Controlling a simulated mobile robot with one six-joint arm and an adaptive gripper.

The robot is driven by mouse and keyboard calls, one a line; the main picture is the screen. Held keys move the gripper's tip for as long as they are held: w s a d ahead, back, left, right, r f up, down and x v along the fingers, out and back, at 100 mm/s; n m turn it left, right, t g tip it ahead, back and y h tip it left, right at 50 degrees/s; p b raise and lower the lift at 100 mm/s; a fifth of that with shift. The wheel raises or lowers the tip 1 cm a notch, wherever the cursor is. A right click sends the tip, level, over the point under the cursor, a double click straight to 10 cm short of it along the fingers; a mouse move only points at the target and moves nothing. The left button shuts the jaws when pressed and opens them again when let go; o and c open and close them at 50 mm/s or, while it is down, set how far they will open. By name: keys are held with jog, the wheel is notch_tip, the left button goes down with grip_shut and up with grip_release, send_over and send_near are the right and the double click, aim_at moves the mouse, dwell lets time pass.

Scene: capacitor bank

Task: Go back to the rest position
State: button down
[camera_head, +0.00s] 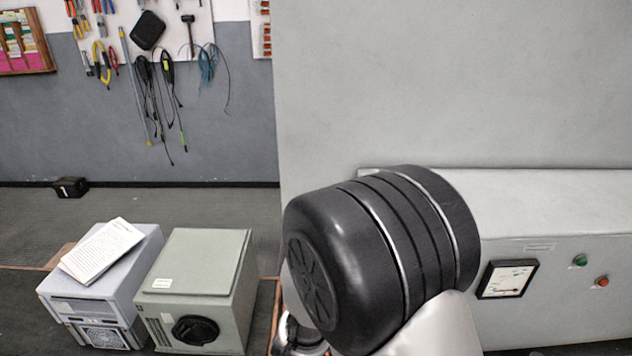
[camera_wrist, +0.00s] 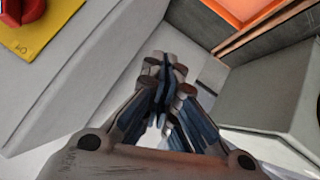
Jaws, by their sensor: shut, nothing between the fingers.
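My gripper (camera_wrist: 170,75) shows in the wrist view with its fingertips together and nothing between them. It points towards a gap between a pale grey surface (camera_wrist: 75,85) on the left and a grey box (camera_wrist: 275,95) on the right. In the head view a black joint and a white link of my arm fill the lower middle, and I cannot make out the fingers there.
A grey cabinet (camera_head: 560,230) with a meter (camera_head: 508,279), green button (camera_head: 580,260) and red button (camera_head: 602,282) stands right. Left are a grey-green box (camera_head: 205,262) and a bluish-grey box (camera_head: 138,262) bearing papers (camera_head: 102,249). A red knob (camera_wrist: 22,10) sits on yellow in the wrist view.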

jog(key=s+r+g+y+b, duration=0.15)
jog(key=s+r+y, duration=0.45)
jog(key=r, duration=0.8)
jog(key=s+d+r+m+g+h, duration=0.1)
jog(key=s+d, duration=0.2)
jog(key=s, duration=0.3)
jog(key=s+d+r+g+h, duration=0.1)
jog(key=s+d, duration=0.3)
jog(key=s, duration=0.3)
jog(key=s+d+r+m+g+h+b, duration=0.1)
jog(key=s+d, duration=0.3)
jog(key=s, duration=0.3)
jog(key=shift+s+m, duration=0.25)
jog(key=shift+m, duration=0.05)
jog(key=shift+a+g, duration=0.1)
jog(key=shift+g, duration=0.15)
